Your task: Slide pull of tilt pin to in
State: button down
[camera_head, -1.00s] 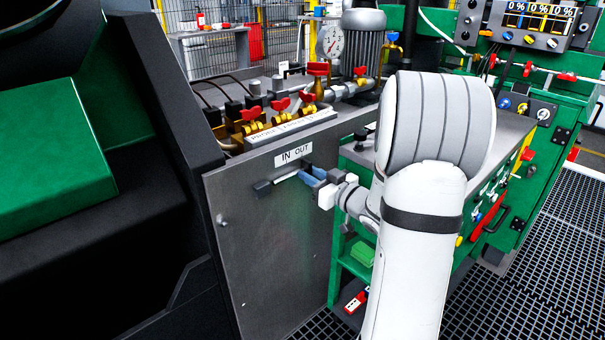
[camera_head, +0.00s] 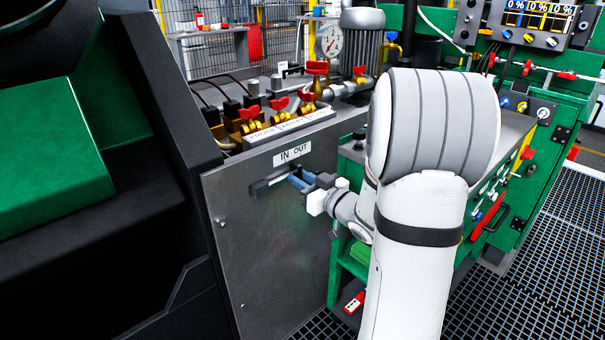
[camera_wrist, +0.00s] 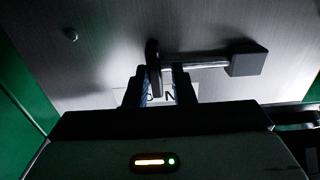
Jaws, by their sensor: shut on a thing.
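The tilt pin is a pale rod (camera_wrist: 205,65) running from a dark block (camera_head: 261,188) on the grey panel, under the "IN OUT" label (camera_head: 292,153). Its pull (camera_wrist: 153,68) is a dark upright plate at the rod's end. My gripper (camera_head: 298,182) is shut on the pull, just in front of the panel. In the wrist view its blue fingers (camera_wrist: 158,82) stand on either side of the plate. The block (camera_wrist: 247,60) is to the right there, with a stretch of bare rod between. In the head view the fingers mostly hide the pull.
Brass valves with red handles (camera_head: 277,104) and a pressure gauge (camera_head: 329,41) stand on top behind the panel. A green cabinet (camera_head: 345,262) with shelves is right of it. A black frame with a green seat (camera_head: 50,155) is at left. Grating floor lies below.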

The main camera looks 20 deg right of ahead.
jog(key=shift+w+a+r, duration=0.15)
jog(key=shift+a+r, duration=0.2)
jog(key=shift+s+a, duration=0.2)
jog(key=shift+a, duration=0.4)
jog(key=c, duration=1.2)
grip_release()
jog(key=shift+c, duration=0.2)
jog(key=v, duration=0.6)
jog(key=shift+a+f, duration=0.1)
jog(key=shift+f, duration=0.25)
